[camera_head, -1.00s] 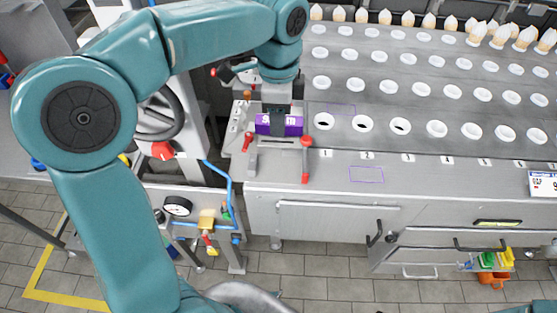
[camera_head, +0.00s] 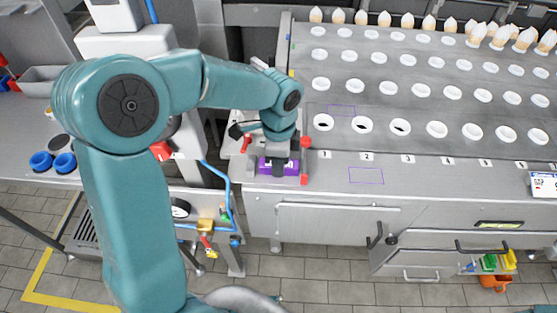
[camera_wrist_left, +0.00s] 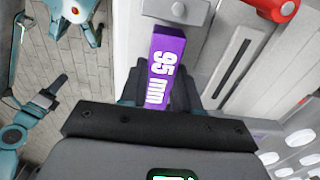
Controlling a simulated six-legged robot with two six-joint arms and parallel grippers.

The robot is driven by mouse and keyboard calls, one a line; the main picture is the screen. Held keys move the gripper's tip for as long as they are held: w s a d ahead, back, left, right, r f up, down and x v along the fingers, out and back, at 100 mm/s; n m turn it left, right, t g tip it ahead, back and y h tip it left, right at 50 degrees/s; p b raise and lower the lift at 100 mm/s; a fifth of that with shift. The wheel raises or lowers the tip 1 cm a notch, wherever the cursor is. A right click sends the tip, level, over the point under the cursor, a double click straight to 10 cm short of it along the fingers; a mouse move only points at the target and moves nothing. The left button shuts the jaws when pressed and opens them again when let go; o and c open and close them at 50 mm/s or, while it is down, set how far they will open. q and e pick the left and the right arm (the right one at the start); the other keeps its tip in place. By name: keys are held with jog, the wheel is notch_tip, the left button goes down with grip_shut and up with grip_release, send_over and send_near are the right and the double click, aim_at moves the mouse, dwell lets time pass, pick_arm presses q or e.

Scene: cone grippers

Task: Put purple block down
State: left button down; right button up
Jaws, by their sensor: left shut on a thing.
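The purple block (camera_head: 264,164) is at the front left corner of the grey machine, left of the numbered row. My left gripper (camera_head: 279,168) is shut on it. In the left wrist view the block (camera_wrist_left: 165,65) is marked "95 mm" and sticks out beyond the fingers of the gripper (camera_wrist_left: 160,92). The gripper hides its middle in the head view. I cannot tell whether the block touches the surface under it. Two thin purple rectangle outlines lie on the machine: one on the holed plate (camera_head: 341,111), one on the front ledge (camera_head: 366,175).
Red-knobbed levers (camera_head: 304,160) stand close beside the block. The machine's plate (camera_head: 420,100) has rows of white-rimmed holes, with cones (camera_head: 400,20) at the back. The front ledge (camera_head: 430,175) is mostly clear. A blue pipe (camera_head: 228,195) and a gauge (camera_head: 180,208) are at left.

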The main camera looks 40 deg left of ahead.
pick_arm(q)
jog(key=shift+f, duration=0.2)
jog(key=c, duration=0.8)
grip_release()
jog(key=shift+r, duration=0.1)
notch_tip(320, 180, up, 12)
jog(key=shift+r+p, duration=0.2)
jog(key=shift+p, duration=0.15)
jog(key=shift+s+f, duration=0.1)
